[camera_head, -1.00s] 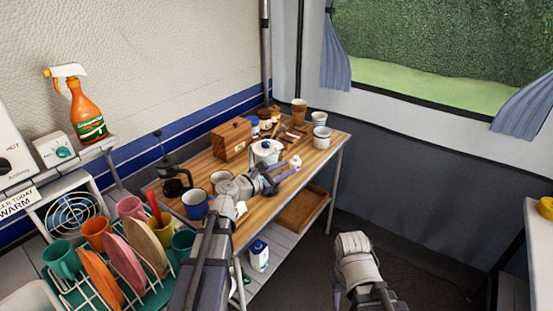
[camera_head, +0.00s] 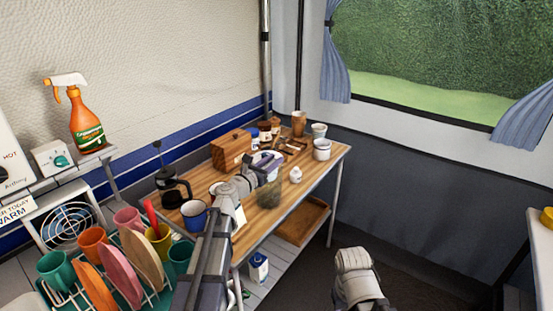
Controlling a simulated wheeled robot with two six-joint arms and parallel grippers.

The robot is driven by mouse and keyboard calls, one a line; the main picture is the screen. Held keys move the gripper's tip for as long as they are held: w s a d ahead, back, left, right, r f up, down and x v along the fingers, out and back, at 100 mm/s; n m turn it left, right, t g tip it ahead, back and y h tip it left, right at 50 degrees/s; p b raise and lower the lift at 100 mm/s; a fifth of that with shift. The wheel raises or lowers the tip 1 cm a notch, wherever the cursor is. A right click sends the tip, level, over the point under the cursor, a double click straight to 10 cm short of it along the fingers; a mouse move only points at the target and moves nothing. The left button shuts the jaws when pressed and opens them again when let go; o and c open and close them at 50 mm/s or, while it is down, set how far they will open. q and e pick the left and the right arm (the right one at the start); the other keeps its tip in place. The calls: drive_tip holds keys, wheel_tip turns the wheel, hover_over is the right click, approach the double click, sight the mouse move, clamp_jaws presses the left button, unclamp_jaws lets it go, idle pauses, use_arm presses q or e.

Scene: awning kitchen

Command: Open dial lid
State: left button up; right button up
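A white pot (camera_head: 262,156) with a lid stands toward the back of the wooden table, partly hidden behind my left gripper. I cannot make out a dial on it. My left gripper (camera_head: 268,178) reaches over the table from the front, just in front of the pot. Its fingers are blurred, and I cannot tell if they touch the pot or how far apart they are. My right arm shows at the bottom right, off the table, with its fingers not visible.
A wooden box (camera_head: 231,149), a French press (camera_head: 172,187) and a blue mug (camera_head: 194,215) stand left of my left gripper. A small white jar (camera_head: 295,175) and a white canister (camera_head: 321,149) stand to its right. A dish rack (camera_head: 148,300) is at front left.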

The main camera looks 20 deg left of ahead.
use_arm(q)
drive_tip(key=shift+x, duration=1.1)
clamp_jaws()
idle(0.6)
